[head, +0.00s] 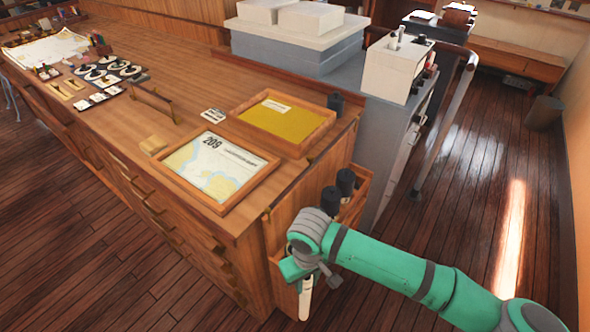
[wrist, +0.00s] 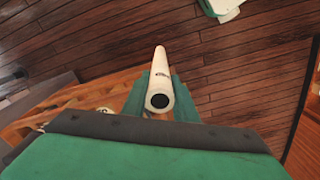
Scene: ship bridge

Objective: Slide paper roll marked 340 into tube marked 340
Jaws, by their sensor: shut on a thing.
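My gripper (head: 302,276) is shut on a white paper roll (head: 305,302), low beside the chart table's near end. In the wrist view the roll (wrist: 161,80) sits between the teal fingers (wrist: 158,103), its dark hollow end facing the camera. It bears a small dark marking, too small to read. Dark tubes stand in a wooden rack at the table's end: one (head: 347,181) behind my wrist and one (head: 330,202) partly hidden by it. Their numbers do not show, so I cannot tell which is 340. The wrist view shows a pale round end (wrist: 104,111) beside the left finger.
The wooden chart table (head: 190,110) carries a framed chart marked 209 (head: 215,168), a yellow-based tray (head: 282,122) and a dark cylinder (head: 335,103). A grey console (head: 395,125) and a metal handrail (head: 445,125) stand behind the rack. The plank floor (head: 480,215) at right is clear.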

